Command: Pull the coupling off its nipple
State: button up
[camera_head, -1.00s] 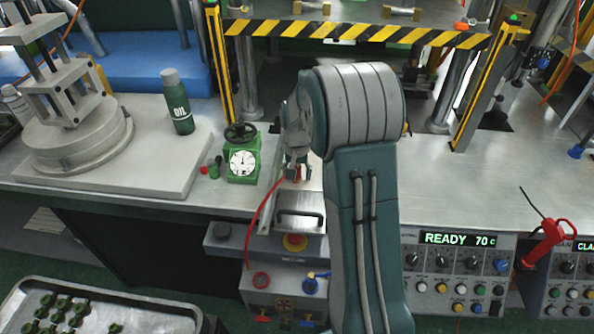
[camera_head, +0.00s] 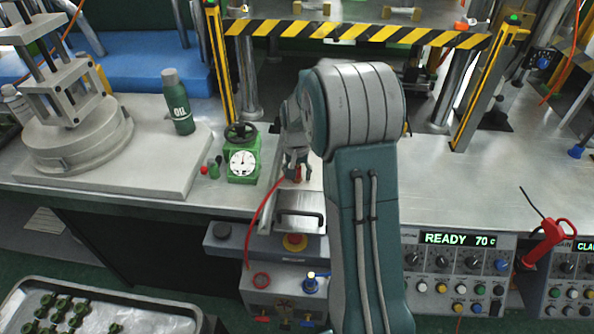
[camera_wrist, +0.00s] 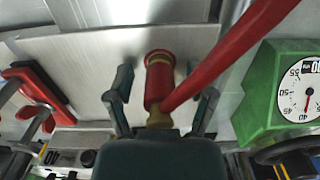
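The red coupling (camera_wrist: 158,82) shows in the wrist view as a short cylinder with a wider rim at its far end. A brass-coloured part (camera_wrist: 161,117) is at its near end, and a red hose (camera_wrist: 215,62) runs from there to the upper right. My gripper (camera_wrist: 163,95) is open, one finger on each side of the coupling, with visible gaps. In the head view my gripper (camera_head: 297,174) is over the bench beside the green gauge block, with the red hose (camera_head: 262,213) curving down from it. I cannot make out the nipple clearly.
The green gauge block (camera_head: 243,161) stands close to the left of my gripper, and appears at right in the wrist view (camera_wrist: 262,95). An oil bottle (camera_head: 178,103) stands farther left. Striped barriers stand behind.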

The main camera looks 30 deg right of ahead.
grip_shut()
jog(key=shift+r, duration=3)
jog(key=shift+s, duration=0.1)
